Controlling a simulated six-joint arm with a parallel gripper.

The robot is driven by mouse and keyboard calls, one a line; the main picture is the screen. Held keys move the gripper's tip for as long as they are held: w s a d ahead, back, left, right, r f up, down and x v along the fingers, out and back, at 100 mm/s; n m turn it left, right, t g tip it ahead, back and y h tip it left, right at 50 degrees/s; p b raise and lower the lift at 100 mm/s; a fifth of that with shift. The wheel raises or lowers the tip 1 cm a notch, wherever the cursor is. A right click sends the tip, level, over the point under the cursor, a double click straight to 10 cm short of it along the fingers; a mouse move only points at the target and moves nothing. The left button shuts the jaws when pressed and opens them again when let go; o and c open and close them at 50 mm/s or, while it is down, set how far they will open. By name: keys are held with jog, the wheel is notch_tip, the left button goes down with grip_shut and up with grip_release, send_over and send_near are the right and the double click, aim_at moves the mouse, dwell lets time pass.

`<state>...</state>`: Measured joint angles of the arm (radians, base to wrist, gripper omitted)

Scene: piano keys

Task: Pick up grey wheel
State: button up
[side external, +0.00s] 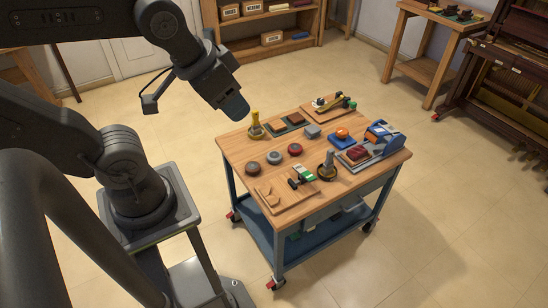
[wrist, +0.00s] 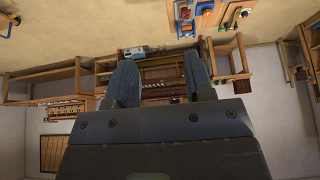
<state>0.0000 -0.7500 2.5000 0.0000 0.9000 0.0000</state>
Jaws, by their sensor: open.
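The grey wheel (side external: 274,158) lies flat on the wooden top of the cart (side external: 228,148), in a row between a dark brown wheel (side external: 252,168) and a red wheel (side external: 295,149). My gripper (side external: 237,108) is in the air above the cart's far left corner, well clear of the wheel. In the wrist view my gripper (wrist: 159,70) has its two blue fingers apart with nothing between them. I cannot make out the grey wheel in the wrist view.
A yellow tool on a round base (side external: 256,128) stands near the left edge. A dark upright tool (side external: 328,165) stands right of the wheels. A wooden board (side external: 285,200) lies at the front. A blue device (side external: 383,137) is at the right. The air above the wheels is clear.

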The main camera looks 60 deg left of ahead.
jog(key=o, duration=0.8)
jog(key=w+a+f+n+g, duration=0.1)
jog(key=w+a+n, duration=0.2)
jog(key=w, duration=0.3)
jog(key=w+a+f+n+g, duration=0.1)
jog(key=w+a+n, duration=0.2)
jog(key=w, duration=0.4)
jog(key=n+g, duration=0.4)
jog(key=n, duration=0.8)
send_over(274, 155)
notch_tip(274, 155, down, 40)
jog(key=shift+w+r, duration=0.15)
jog(key=shift+r, duration=0.1)
jog(key=shift+f, duration=2.9)
